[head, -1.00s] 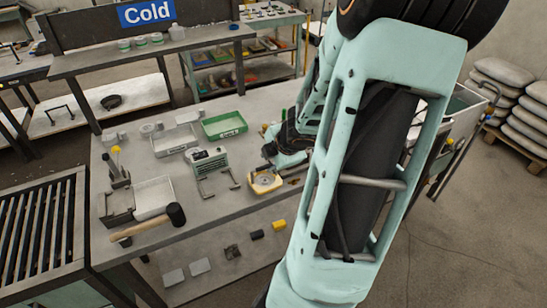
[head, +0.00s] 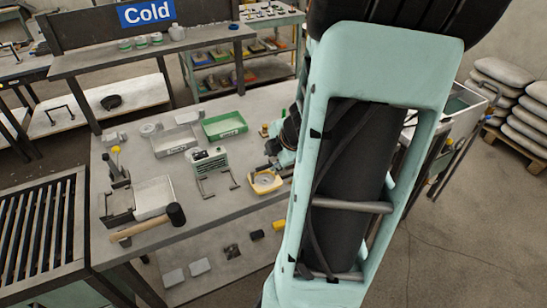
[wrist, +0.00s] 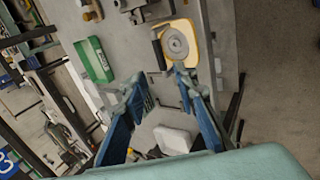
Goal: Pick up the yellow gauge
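The yellow gauge (head: 265,182) lies on the grey workbench near its front edge, just left of my arm in the head view. In the wrist view the gauge (wrist: 190,32) shows a yellow body, a round grey dial and a dark bar along its left side. My gripper (wrist: 163,82) is open, with its blue fingers spread and nothing between them. The gauge lies beyond the fingertips, nearer the right finger; I cannot tell how large the gap is. In the head view my arm hides much of the gripper.
A green tray (head: 224,126) and a grey tray (head: 174,141) stand behind the gauge. A green-and-white device (head: 209,160) with metal prongs is to its left. A mallet (head: 150,224) lies at the front left by a white container (head: 153,197). Small blocks lie on the lower shelf.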

